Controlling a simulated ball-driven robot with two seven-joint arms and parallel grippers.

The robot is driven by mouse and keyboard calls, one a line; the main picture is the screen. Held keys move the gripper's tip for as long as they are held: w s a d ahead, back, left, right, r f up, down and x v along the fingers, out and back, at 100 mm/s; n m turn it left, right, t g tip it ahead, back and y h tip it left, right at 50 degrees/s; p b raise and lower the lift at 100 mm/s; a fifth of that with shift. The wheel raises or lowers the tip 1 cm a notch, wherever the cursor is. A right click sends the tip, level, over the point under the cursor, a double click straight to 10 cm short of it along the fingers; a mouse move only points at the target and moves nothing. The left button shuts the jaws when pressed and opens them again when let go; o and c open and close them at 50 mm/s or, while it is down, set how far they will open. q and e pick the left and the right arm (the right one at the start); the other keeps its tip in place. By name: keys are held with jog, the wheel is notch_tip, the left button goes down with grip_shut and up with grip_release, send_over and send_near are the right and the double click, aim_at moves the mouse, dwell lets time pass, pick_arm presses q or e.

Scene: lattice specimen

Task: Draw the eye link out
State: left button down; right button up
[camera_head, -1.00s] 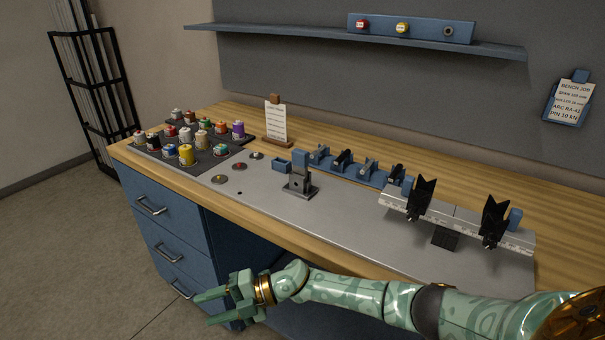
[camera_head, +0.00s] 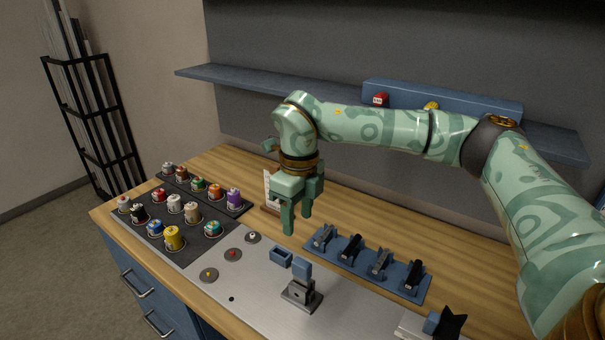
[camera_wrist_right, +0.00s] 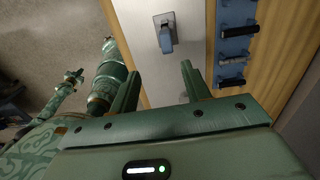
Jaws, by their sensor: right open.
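A blue rack (camera_head: 362,268) holds several small dark and grey pieces in a row. I cannot tell which of them is the eye link. My right gripper (camera_head: 298,225) points down, open and empty, above the bench at the rack's left end, apart from the pieces. In the right wrist view its two fingers (camera_wrist_right: 158,82) are spread with nothing between them, and the rack (camera_wrist_right: 236,45) lies at upper right. Green parts of my own show at the left of that view; the left gripper's jaws are too unclear to judge.
A grey stand with a blue top (camera_head: 302,285) stands on the metal plate, with a small blue box (camera_head: 281,257) behind it. Coloured capped jars (camera_head: 173,238) fill a dark tray at left. A black-jawed fixture (camera_head: 447,325) is at lower right. The wall shelf (camera_head: 235,80) is behind.

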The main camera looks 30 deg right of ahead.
aim_at(302, 263)
jog(key=f, duration=0.4)
jog(key=f+b, duration=0.1)
jog(key=f, duration=0.4)
jog(key=f+b, duration=0.1)
jog(key=f, duration=0.4)
jog(key=shift+s+d+f, duration=0.1)
jog(key=shift+d+f, duration=0.1)
jog(key=shift+d, duration=0.2)
jog(key=shift+f, duration=0.4)
pick_arm(q)
jog(key=shift+s+a+f, duration=0.15)
jog(key=shift+s+f, duration=0.55)
jog(key=shift+f, duration=0.3)
jog(key=shift+s, duration=0.1)
pick_arm(e)
jog(key=shift+c, duration=0.4)
jog(key=c, duration=0.9)
